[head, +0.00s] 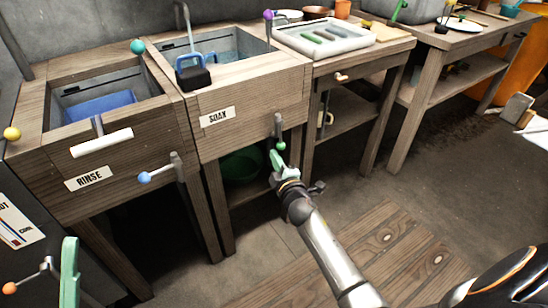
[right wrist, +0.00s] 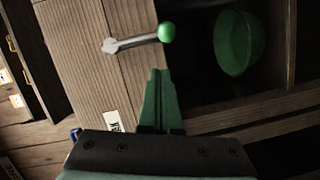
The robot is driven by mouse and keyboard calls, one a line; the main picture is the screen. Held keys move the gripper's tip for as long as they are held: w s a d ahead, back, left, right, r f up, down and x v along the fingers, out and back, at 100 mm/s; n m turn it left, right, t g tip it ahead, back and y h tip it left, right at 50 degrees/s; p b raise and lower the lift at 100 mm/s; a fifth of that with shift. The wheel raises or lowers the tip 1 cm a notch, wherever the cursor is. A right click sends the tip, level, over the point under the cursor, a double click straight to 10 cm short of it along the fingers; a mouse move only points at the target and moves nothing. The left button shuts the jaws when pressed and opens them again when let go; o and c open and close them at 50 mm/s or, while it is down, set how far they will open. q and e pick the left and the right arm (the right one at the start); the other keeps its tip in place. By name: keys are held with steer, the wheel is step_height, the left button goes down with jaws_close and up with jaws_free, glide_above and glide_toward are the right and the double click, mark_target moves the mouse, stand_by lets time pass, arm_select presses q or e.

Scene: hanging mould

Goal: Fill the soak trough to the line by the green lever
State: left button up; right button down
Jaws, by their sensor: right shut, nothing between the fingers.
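The soak trough (head: 285,82) is a wooden box with a "SOAK" label and a grey basin (head: 235,45). I cannot make out the fill line or the water level. The green lever (head: 278,126) is a metal arm with a green ball on the trough's front right; it points down. It also shows in the right wrist view, with its green ball (right wrist: 166,32) just beyond my fingertips. My right gripper (head: 279,160) is shut and empty, just below the ball; its green fingers (right wrist: 159,72) look apart from it.
The rinse trough (head: 135,155) stands left, with a blue-ball lever (head: 160,173) on its front. A blue-handled black block (head: 193,78) sits on the soak trough's front rim. A green bowl (head: 240,166) lies beneath. A white mould tray (head: 350,40) is right.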

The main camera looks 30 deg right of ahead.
arm_select(q)
step_height(320, 180, up, 2)
steer(key=shift+r+p, duration=0.1)
steer(key=shift+p, duration=0.75)
arm_select(e)
steer(key=v, duration=0.9)
steer(key=shift+s, duration=0.3)
steer(key=shift+d, duration=0.1)
stand_by(3.8)
